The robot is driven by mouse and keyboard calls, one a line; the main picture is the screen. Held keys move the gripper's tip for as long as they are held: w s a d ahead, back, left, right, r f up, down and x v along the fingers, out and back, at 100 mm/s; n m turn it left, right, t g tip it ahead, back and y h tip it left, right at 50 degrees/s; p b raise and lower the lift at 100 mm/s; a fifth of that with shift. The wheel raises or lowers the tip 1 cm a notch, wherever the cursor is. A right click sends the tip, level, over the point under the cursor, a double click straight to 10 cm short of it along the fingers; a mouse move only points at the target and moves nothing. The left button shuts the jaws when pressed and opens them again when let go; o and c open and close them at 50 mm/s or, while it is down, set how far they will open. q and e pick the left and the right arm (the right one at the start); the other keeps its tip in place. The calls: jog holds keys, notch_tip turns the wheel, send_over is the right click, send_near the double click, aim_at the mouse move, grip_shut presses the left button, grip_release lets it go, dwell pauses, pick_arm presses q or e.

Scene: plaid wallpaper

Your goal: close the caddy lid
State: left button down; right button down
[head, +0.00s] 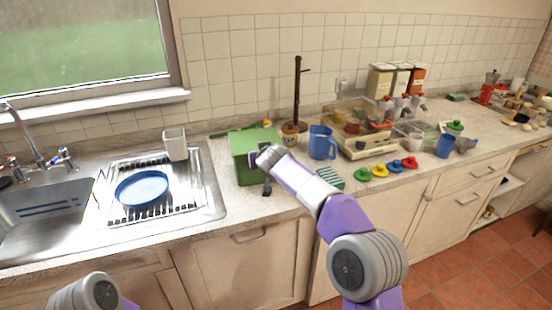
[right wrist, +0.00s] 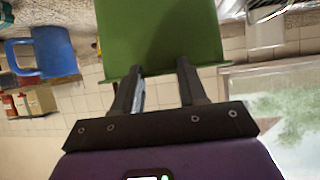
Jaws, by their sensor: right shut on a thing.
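The green caddy (head: 241,142) stands on the counter just right of the sink, near the front edge. My right gripper (head: 263,176) is at its front right side, partly hidden behind my wrist. In the right wrist view a green panel of the caddy (right wrist: 160,35) fills the top middle, and the fingers (right wrist: 160,72) reach its edge. The right gripper is shut on the caddy's lid; the gripped part is mostly hidden between the fingertips. I cannot tell the lid's exact angle. My left gripper is out of view.
A blue jug (head: 322,143) and a brown stand (head: 297,100) are right of the caddy. A striped sponge (head: 330,177) and several coloured knobbed discs (head: 379,171) lie along the front edge.

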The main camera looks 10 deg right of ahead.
notch_tip(320, 180, down, 2)
jog(key=shift+f, duration=0.1)
jog(key=c, duration=1)
grip_release()
jog(key=o, duration=0.4)
jog(key=shift+w, duration=0.25)
jog(key=v, duration=0.8)
jog(key=shift+r+b, duration=0.2)
jog(key=shift+b, duration=0.15)
